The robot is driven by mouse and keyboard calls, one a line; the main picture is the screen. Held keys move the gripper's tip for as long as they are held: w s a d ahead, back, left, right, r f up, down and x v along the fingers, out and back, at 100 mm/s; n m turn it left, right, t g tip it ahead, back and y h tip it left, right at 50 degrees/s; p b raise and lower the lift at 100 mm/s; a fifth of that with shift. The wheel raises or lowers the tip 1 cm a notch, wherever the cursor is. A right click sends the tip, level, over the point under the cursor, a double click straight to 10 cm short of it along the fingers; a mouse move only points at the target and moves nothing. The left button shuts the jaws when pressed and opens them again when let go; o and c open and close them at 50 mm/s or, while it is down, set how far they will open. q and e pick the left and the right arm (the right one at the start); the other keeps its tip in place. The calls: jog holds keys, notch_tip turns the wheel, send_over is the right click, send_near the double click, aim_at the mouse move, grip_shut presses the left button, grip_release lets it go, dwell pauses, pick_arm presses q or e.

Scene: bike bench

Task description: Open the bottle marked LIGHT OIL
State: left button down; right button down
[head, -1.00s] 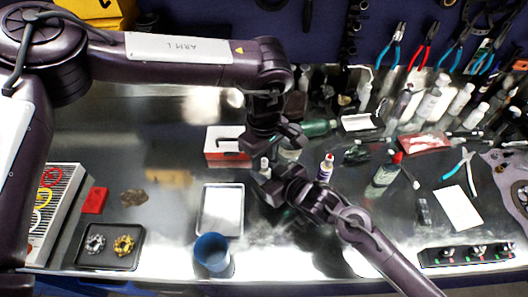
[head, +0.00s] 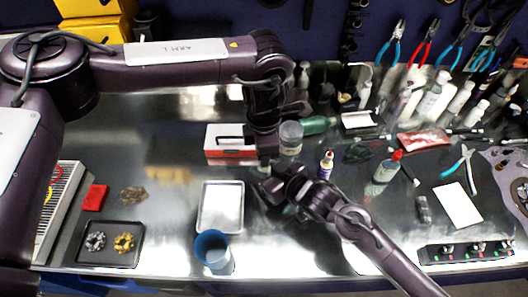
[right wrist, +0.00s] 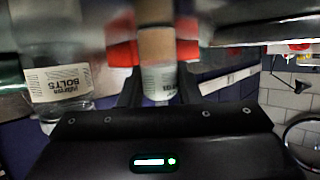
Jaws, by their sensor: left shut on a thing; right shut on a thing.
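My right gripper (head: 272,186) is shut on a small bottle. In the right wrist view this bottle (right wrist: 160,82) stands between the fingers (right wrist: 157,60), which have red pads; it shows a brown part and a pale label too blurred to read. In the head view the bottle is almost wholly hidden by my grippers. My left gripper (head: 265,160) points down just above my right one, at the bottle's top end, and is shut on that end, probably the cap. The words LIGHT OIL are not readable in either view.
A clear jar marked BOLTS (right wrist: 60,88) is close beside the held bottle. A red and white box (head: 228,153), a metal tray (head: 207,222) and a blue cup (head: 213,250) are to the left. A purple-labelled bottle (head: 326,165) and a red-capped bottle (head: 385,173) stand to the right.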

pick_arm(q)
jog(key=n, duration=0.4)
jog(key=shift+n, duration=0.4)
jog(key=n, duration=0.6)
jog(key=shift+n, duration=0.3)
jog(key=n, duration=1)
jog(key=shift+n, duration=0.4)
jog(key=n, duration=0.6)
jog(key=shift+r, duration=0.1)
jog(key=n, duration=0.4)
jog(key=shift+n, duration=0.3)
jog(key=n, duration=1)
